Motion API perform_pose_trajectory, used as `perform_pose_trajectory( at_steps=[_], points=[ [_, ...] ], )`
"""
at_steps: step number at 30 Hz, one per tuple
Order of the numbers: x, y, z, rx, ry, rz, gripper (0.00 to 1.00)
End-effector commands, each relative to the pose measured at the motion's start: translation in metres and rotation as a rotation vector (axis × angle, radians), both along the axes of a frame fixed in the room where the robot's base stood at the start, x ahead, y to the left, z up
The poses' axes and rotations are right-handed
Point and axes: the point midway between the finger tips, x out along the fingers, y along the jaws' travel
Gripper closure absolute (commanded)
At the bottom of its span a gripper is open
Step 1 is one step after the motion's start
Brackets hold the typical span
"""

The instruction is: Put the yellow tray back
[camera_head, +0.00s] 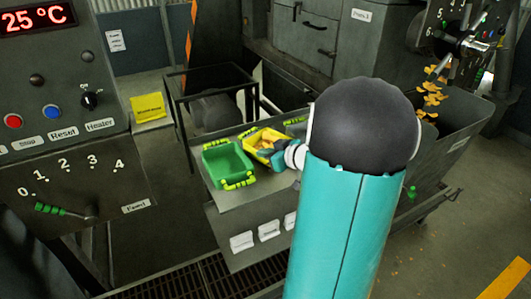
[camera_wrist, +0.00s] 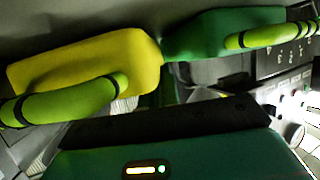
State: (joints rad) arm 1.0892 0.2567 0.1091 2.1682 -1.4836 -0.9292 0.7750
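The yellow tray (camera_head: 259,137) sits on a grey cabinet top in the head view, right of the green tray (camera_head: 228,160) and close beside it. In the wrist view, the yellow tray (camera_wrist: 90,68) fills the upper left with its bright green handle nearest. The green tray (camera_wrist: 215,32) is at the upper right there. My gripper (camera_head: 270,152) is at the yellow tray's near right side, overlapping it in the head view. My arm hides part of this area. The fingers are not clear in either view, so I cannot tell whether they grip the tray.
The cabinet top (camera_head: 222,197) has a bare strip in front of the green tray. Behind stands a dark frame (camera_head: 178,105) with a rounded machine part. A control panel (camera_head: 60,110) is at left. A hopper (camera_head: 455,125) with orange flakes falling into it is at right.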

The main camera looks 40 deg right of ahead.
Motion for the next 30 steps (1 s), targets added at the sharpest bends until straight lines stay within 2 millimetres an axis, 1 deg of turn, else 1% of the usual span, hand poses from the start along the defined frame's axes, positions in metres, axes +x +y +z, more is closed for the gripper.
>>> perform_pose_trajectory(
  at_steps=[17, 20, 21, 22, 30],
  points=[
    [0.0, 0.0, -0.01, 0.001, -0.001, 0.0, 1.0],
    [0.0, 0.0, -0.01, 0.0, -0.001, 0.0, 0.83],
    [0.0, 0.0, -0.01, 0.0, -0.001, 0.0, 0.75],
    [0.0, 0.0, -0.01, 0.0, -0.001, 0.0, 0.71],
    [0.0, 0.0, -0.011, 0.001, 0.0, 0.0, 0.71]
  ],
)
